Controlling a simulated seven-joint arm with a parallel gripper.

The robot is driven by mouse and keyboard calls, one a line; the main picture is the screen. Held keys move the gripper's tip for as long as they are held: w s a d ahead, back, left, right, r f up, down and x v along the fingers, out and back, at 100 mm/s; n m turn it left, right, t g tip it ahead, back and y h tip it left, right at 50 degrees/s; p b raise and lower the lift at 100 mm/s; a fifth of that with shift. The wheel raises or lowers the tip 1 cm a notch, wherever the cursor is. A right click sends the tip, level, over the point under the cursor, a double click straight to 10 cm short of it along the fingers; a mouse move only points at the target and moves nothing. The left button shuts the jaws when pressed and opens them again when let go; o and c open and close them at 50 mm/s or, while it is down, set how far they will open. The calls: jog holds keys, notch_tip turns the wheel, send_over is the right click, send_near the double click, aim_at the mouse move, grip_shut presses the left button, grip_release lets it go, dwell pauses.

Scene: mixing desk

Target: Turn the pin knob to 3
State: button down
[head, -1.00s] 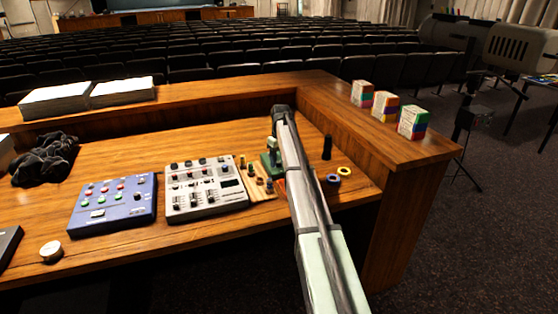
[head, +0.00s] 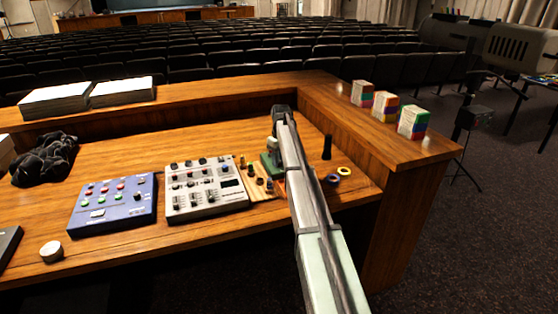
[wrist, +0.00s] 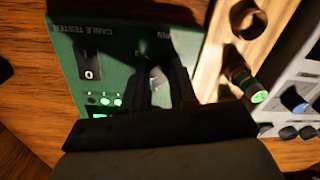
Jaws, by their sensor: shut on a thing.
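The green cable tester (wrist: 75,55) lies on the wooden desk, and in the head view its green edge (head: 268,163) shows beside my arm. In the wrist view it has a black rocker switch (wrist: 88,62), a row of small lights (wrist: 105,101), some lit green, and a partly covered label ending in "IN". My gripper (wrist: 163,82) is over the panel just below that label, shut on the pin knob. The knob is mostly hidden between the dark fingers, and its pointer and number marks cannot be read.
A wooden strip (wrist: 225,60) with several connectors stands close beside the tester. Next to it is a grey mixer (head: 205,187), then a blue box (head: 112,204). A black cylinder (head: 327,147) and two tape rings (head: 340,174) lie right of my arm.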

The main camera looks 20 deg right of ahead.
jog(key=m, duration=0.5)
jog(key=shift+m, duration=0.4)
jog(key=m, duration=0.5)
jog(key=shift+s+m+t, duration=0.1)
jog(key=shift+m+t, duration=0.2)
jog(key=shift+m, duration=0.1)
jog(key=c, duration=0.9)
grip_release()
notch_tip(320, 180, up, 14)
jog(key=shift+s+d, duration=0.2)
jog(key=shift+d, duration=0.05)
